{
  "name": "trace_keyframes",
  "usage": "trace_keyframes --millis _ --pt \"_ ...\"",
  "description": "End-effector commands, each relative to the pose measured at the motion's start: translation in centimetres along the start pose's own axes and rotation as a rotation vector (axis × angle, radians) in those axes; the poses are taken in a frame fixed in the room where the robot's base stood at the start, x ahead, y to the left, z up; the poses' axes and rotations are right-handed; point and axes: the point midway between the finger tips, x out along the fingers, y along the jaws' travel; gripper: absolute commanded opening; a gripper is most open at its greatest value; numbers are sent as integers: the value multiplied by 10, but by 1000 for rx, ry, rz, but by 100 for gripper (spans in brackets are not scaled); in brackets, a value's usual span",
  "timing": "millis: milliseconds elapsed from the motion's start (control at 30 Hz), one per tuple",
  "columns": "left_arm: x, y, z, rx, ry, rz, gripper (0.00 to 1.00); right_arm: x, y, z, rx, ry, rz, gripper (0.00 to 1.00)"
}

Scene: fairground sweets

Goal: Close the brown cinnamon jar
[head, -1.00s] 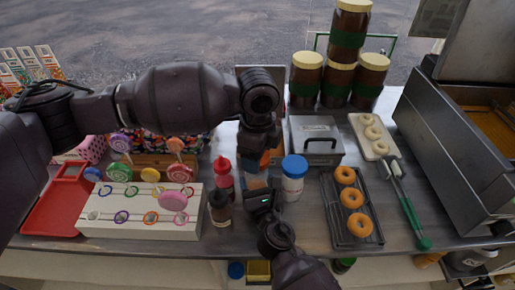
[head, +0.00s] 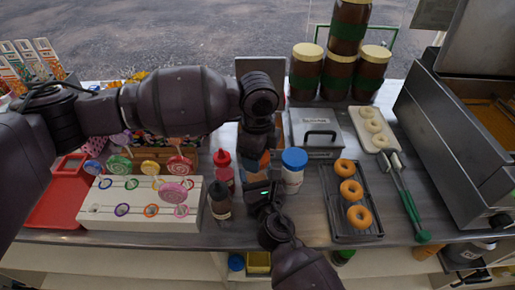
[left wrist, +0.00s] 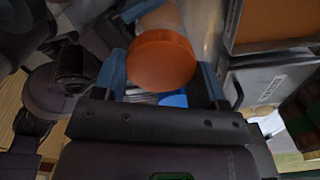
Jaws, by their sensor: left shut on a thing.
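An orange-brown lid (left wrist: 162,60) shows in the left wrist view between the fingers of my left gripper (left wrist: 163,78), with a pale rounded body beyond it. My left gripper is shut on this lid. In the head view the lid (head: 264,160) shows only as an orange patch under my left wrist, which hides most of the jar. My right gripper (head: 263,192) is low in front of the same spot, by the jar's body. Its fingers are mostly hidden, so I cannot tell if they hold the jar. Whether the lid is seated on the jar is also hidden.
A white jar with a blue lid (head: 293,172) stands close on the right. A red bottle (head: 223,172) and a dark bottle (head: 219,200) stand close on the left. A doughnut rack (head: 335,215) lies further right, and a white lollipop stand (head: 100,215) to the left.

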Motion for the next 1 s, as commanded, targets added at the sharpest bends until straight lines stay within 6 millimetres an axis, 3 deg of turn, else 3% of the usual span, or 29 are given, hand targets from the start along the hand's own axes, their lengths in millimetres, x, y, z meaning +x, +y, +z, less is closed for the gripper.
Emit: trace_keyframes --millis 1000 --pt "8 0 0 0 -1 -1 44 0 0 0 0 0 0 21"
